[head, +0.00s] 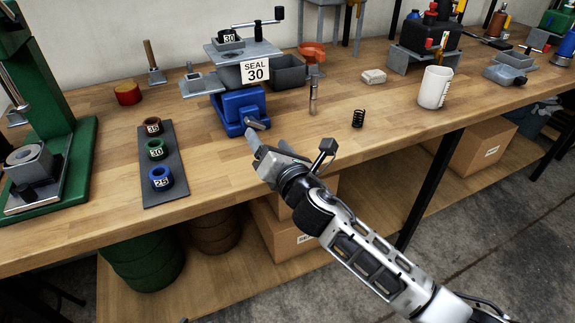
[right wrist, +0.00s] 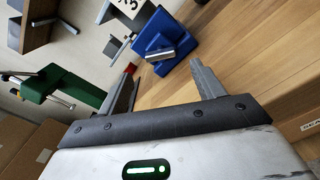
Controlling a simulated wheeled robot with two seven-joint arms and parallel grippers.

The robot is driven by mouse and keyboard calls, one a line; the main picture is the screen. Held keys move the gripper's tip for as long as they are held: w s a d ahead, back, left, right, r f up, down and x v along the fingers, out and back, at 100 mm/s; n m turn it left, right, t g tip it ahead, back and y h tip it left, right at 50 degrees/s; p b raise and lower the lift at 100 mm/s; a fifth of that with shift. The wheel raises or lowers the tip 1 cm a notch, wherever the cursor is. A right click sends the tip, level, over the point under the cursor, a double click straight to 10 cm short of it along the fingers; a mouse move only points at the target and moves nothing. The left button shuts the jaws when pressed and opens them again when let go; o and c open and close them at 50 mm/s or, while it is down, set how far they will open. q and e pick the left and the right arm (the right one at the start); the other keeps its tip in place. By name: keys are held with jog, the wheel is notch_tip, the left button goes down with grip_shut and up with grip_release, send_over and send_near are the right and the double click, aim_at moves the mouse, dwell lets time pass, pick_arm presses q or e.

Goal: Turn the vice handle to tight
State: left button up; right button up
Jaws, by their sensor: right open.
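I cannot tell whether a fingertip touches the handle. My left gripper is out of view.
A dark strip (head: 155,185) with several numbered rings lies to the left, beside a green press (head: 65,165). A spring (head: 358,118), a metal cylinder (head: 313,97) and a white mug (head: 435,87) stand to the right. Bare bench lies between them.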

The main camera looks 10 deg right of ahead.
jog(key=v, duration=0.9)
jog(key=shift+s, duration=0.3)
jog(key=shift+d, duration=0.1)
